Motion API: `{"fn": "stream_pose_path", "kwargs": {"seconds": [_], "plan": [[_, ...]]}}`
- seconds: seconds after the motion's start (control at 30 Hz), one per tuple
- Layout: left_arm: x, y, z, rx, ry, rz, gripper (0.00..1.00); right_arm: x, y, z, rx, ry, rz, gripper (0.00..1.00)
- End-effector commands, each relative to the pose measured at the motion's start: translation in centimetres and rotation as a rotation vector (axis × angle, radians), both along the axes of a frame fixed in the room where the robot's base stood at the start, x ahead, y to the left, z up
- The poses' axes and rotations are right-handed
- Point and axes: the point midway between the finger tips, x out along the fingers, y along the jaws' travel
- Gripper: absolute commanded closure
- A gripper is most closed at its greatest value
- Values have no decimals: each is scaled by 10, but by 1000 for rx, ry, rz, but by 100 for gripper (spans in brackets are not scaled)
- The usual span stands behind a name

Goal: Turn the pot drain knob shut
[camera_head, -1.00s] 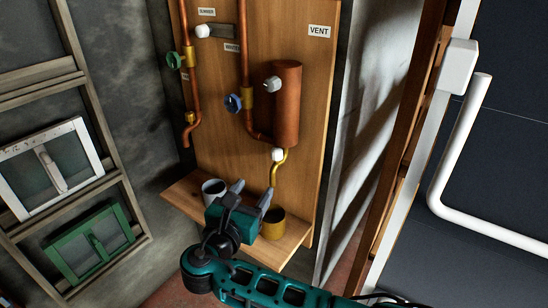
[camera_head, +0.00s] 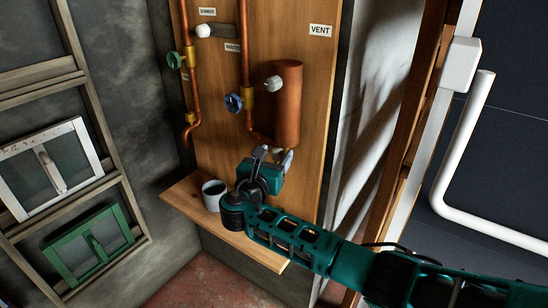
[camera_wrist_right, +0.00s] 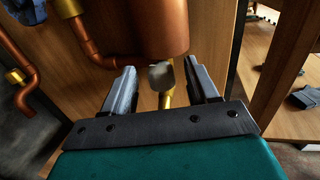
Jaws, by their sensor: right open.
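The copper pot (camera_head: 287,102) is fixed to the wooden board. In the right wrist view its lower end (camera_wrist_right: 150,28) shows at the top. The pale pot drain knob (camera_wrist_right: 161,75) sits just below the pot, on a yellow drain pipe (camera_wrist_right: 166,100). My right gripper (camera_head: 274,154) is open just under the pot and hides the drain knob in the head view. In the right wrist view the open fingers of the right gripper (camera_wrist_right: 162,82) stand to either side of the knob, with gaps visible. My left gripper is not in view.
A blue valve wheel (camera_head: 233,103) is left of the pot and a green one (camera_head: 174,60) farther left. A white knob (camera_head: 273,83) is on the pot's front. A grey cup (camera_head: 213,194) stands on the wooden shelf (camera_head: 180,197).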

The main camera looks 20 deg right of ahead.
Motion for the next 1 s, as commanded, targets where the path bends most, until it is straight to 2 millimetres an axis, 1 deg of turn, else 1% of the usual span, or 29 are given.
{"fn": "stream_pose_path", "kwargs": {"seconds": [0.23,0.8,1.0], "plan": [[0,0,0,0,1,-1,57,0,0,0,0,0,0,42],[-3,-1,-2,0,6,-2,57,0,0,0,0,1,0,97],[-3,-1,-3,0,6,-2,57,0,0,-1,1,1,-14,97]]}}
